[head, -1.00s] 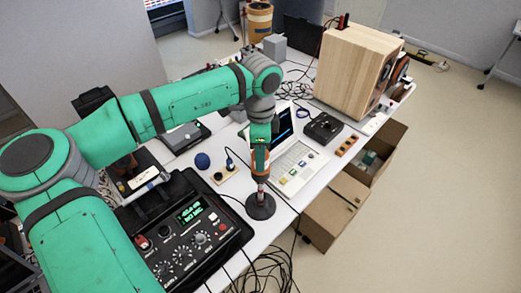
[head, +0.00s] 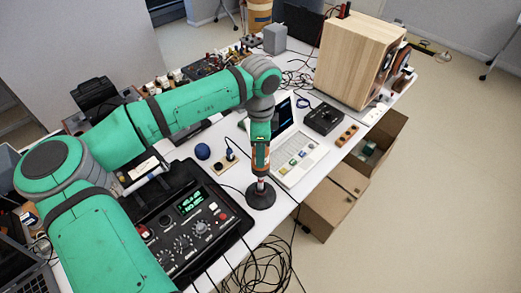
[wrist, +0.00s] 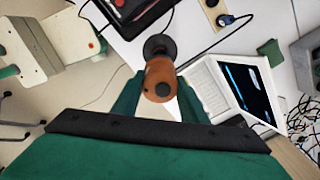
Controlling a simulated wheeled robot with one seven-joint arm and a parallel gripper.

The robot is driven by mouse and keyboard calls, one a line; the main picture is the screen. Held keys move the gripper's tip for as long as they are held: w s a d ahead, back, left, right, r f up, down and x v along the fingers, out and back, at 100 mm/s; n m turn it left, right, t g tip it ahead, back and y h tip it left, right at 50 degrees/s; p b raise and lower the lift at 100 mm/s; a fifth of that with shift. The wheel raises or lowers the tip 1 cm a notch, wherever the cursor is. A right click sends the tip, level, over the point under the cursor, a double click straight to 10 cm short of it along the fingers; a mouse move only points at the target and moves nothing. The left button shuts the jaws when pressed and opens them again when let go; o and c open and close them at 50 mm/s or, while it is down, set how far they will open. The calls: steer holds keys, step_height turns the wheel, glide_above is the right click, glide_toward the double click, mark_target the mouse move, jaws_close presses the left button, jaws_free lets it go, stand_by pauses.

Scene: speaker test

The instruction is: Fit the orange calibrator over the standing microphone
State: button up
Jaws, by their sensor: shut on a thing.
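The orange calibrator (head: 261,158) is held upright in my gripper (head: 260,150). In the wrist view the calibrator (wrist: 158,78) sits between the two green fingers of my gripper (wrist: 157,92). The standing microphone (head: 261,184) is a thin upright on a round black base (head: 260,197), directly below the calibrator in the head view. The base also shows just beyond the calibrator in the wrist view (wrist: 160,46). The calibrator's lower end meets or covers the microphone's top; I cannot tell how far it is on.
A black device with knobs and a green display (head: 190,203) lies left of the base. An open laptop (head: 298,158) is close on the right. A wooden block with a blue plug (head: 223,162) and a blue ball (head: 202,151) are behind. Cables hang at the table's front edge.

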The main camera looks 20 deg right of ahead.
steer(key=shift+f, duration=0.5)
stand_by(0.8)
steer(key=o, duration=1.4)
steer(key=shift+c, duration=0.2)
step_height(320, 180, up, 11)
steer(key=shift+f, duration=0.1)
